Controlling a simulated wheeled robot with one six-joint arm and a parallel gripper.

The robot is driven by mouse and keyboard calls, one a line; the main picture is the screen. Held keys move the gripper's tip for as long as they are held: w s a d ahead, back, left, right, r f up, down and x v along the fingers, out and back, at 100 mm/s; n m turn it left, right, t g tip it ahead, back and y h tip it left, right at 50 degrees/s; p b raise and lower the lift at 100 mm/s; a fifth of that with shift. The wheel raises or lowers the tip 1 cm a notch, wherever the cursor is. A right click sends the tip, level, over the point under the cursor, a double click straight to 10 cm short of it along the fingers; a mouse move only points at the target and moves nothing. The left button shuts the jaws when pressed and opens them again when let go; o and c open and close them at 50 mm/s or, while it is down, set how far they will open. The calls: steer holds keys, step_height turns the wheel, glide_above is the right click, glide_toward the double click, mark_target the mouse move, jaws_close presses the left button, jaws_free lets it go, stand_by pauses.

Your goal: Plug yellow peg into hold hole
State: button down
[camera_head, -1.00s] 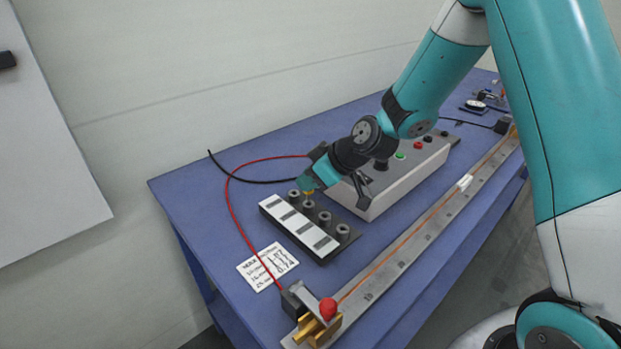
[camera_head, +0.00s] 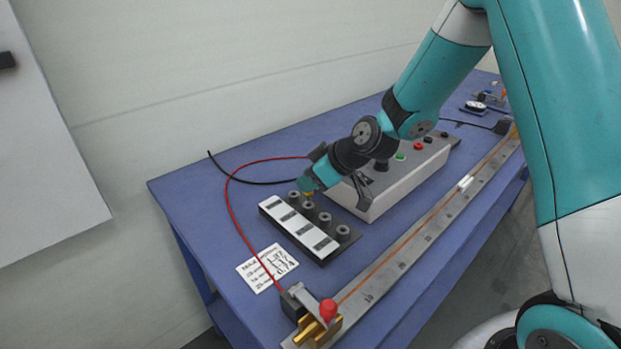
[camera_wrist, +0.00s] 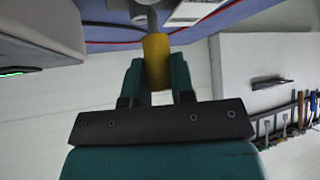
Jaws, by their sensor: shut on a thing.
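My gripper (camera_head: 308,187) is shut on the yellow peg (camera_wrist: 157,62). In the wrist view the peg sits between the two teal fingers, and its far end meets or overlaps a grey round piece (camera_wrist: 145,18). In the head view only a small bit of the yellow peg (camera_head: 309,195) shows below the fingers, right above one of the dark round sockets (camera_head: 309,208) on the black block with a white label strip (camera_head: 285,219). I cannot tell whether the peg's tip is in a hole. No hole in the sockets is clearly marked as the hold hole.
A grey control box (camera_head: 395,176) with buttons stands close to the right of my gripper. A long metal rail (camera_head: 400,262) with a copper wire runs along the table's front. A red cable (camera_head: 232,205) curves around the block's left. A paper note (camera_head: 267,268) lies in front.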

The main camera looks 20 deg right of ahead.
steer(key=shift+f+b, duration=1.65)
steer(key=shift+b, duration=0.05)
steer(key=c, duration=0.9)
jaws_free()
steer(key=b+v, duration=0.1)
steer(key=v, duration=1.6)
steer(key=s+a+r+g, duration=0.1)
steer(key=s+a+g, duration=0.1)
steer(key=s+a, duration=0.2)
steer(key=s+a+m+g+h+p, duration=0.1)
steer(key=s+a, duration=0.3)
steer(key=s, duration=0.6)
steer(key=s+a+r+m+g+h+p, duration=0.1)
steer(key=s+a+g, duration=0.2)
steer(key=s+a, duration=0.2)
steer(key=shift+s+r, duration=0.15)
steer(key=shift+s, duration=0.4)
steer(key=shift+s+r, duration=0.15)
steer(key=shift+s, duration=0.45)
